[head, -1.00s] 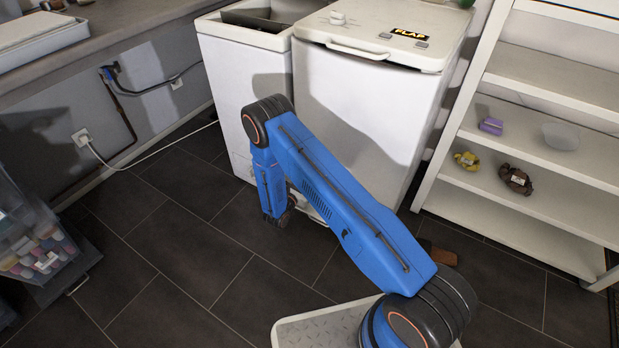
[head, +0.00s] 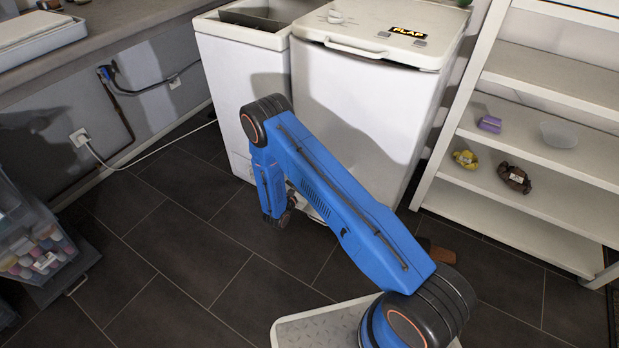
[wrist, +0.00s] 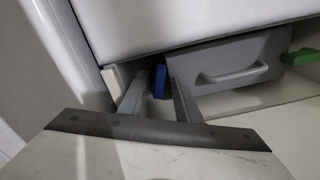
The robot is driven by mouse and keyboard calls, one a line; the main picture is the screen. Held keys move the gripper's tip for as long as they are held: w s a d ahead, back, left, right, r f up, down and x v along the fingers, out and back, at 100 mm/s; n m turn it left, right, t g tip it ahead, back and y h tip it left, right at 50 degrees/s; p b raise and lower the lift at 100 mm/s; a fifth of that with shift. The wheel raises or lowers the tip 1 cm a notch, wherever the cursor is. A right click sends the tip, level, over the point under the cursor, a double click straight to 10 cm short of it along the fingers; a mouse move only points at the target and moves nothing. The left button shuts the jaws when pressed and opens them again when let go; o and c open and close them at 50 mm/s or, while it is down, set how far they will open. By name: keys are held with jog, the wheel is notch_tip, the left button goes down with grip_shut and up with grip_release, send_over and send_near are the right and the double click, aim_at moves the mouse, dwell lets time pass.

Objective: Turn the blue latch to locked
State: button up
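The blue latch (wrist: 160,82) is a small upright blue piece in the wrist view, in a dark recess under the white machine's front panel. My gripper (wrist: 158,92) is open, with one grey finger on each side of the latch in the picture. I cannot tell whether either finger touches it. In the head view my arm reaches down to the foot of the two white machines, the narrow left one (head: 245,95) and the wide right one (head: 350,110). There my fingers and the latch are hidden.
In the wrist view a grey drawer with a handle (wrist: 232,73) sits right of the latch, with a green piece (wrist: 300,57) beyond it. White shelves (head: 540,195) stand at the right, a clear bin (head: 40,250) at the left. The dark floor between is mostly clear.

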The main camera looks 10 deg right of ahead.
jog(key=v, duration=1.7)
jog(key=shift+s+a+r, duration=0.1)
jog(key=shift+s+a, duration=0.05)
jog(key=d+r+n+g+y, duration=0.2)
jog(key=d+r+y, duration=0.1)
jog(key=r+y, duration=0.3)
jog(key=shift+h, duration=0.7)
jog(key=x, duration=1.1)
jog(key=r+x, duration=0.1)
jog(key=x, duration=0.4)
jog(key=shift+w+d+f, duration=0.15)
jog(key=shift+w+d, duration=0.1)
jog(key=shift+d, duration=0.15)
grip_shut()
